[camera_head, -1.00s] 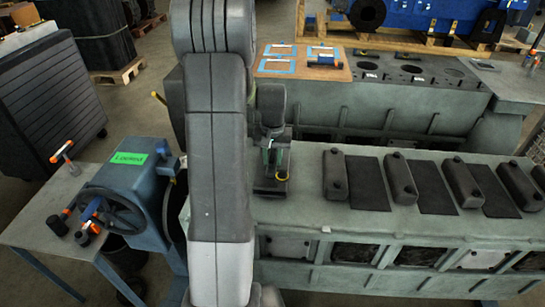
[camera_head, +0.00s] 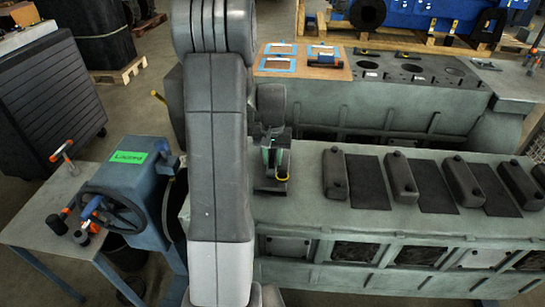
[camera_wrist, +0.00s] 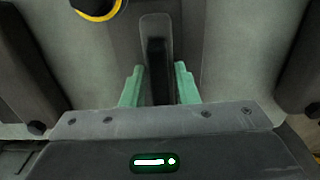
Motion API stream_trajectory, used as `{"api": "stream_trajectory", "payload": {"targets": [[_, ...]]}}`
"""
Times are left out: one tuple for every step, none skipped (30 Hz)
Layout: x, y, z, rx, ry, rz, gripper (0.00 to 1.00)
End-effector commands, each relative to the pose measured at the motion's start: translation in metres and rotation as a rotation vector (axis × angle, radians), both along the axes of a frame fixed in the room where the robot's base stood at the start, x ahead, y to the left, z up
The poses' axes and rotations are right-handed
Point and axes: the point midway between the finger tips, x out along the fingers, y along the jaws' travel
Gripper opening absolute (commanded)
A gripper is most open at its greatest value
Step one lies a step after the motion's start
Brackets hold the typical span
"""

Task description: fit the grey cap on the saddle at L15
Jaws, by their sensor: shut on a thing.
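My gripper (camera_head: 274,159) is over the left end of the long grey-green engine block, partly behind my own arm. In the wrist view its two green fingers (camera_wrist: 158,86) are shut on a dark grey piece, which appears to be the grey cap (camera_wrist: 157,24). A darker strip runs along the middle of the cap. A black round thing with a yellow ring (camera_wrist: 97,7) lies beside the cap. I cannot read an L15 mark. The saddle under the cap is hidden, and I cannot tell whether they touch.
Several dark grey bars with black knobs (camera_head: 398,177) stand on the block (camera_head: 300,210) to the right, with dark flat panels (camera_head: 433,186) between them. A blue machine with a handwheel (camera_head: 120,208) stands at left. A second block (camera_head: 360,108) lies behind.

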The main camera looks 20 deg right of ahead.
Motion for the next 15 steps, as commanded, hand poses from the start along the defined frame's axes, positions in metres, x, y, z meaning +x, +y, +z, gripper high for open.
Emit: {"api": "stream_trajectory", "payload": {"targets": [[0.0006,-0.0003,-0.0003,-0.001,-0.003,0.000,0.00],[0.0006,-0.0003,-0.0008,-0.001,-0.003,0.000,0.00],[0.0006,-0.0003,-0.0015,-0.001,-0.003,0.000,0.00],[0.0006,-0.0003,-0.0020,-0.001,-0.003,0.000,0.00],[0.0006,-0.0003,-0.0025,-0.001,-0.003,0.000,0.00],[0.0006,-0.0003,-0.0032,-0.001,-0.003,0.000,0.00],[0.0006,-0.0003,-0.0037,-0.001,-0.002,0.000,0.00],[0.0006,-0.0003,-0.0042,-0.001,-0.002,0.000,0.00],[0.0006,-0.0004,-0.0049,-0.001,-0.002,0.000,0.00],[0.0006,-0.0004,-0.0054,-0.001,-0.002,0.000,0.00],[0.0006,-0.0004,-0.0059,-0.001,-0.002,0.000,0.00],[0.0006,-0.0004,-0.0066,-0.001,-0.002,0.000,0.00],[0.0006,-0.0004,-0.0072,-0.001,-0.002,0.000,0.00],[0.0006,-0.0004,-0.0077,-0.001,-0.002,0.000,0.00],[0.0006,-0.0003,-0.0083,-0.001,-0.002,0.000,0.00]]}}
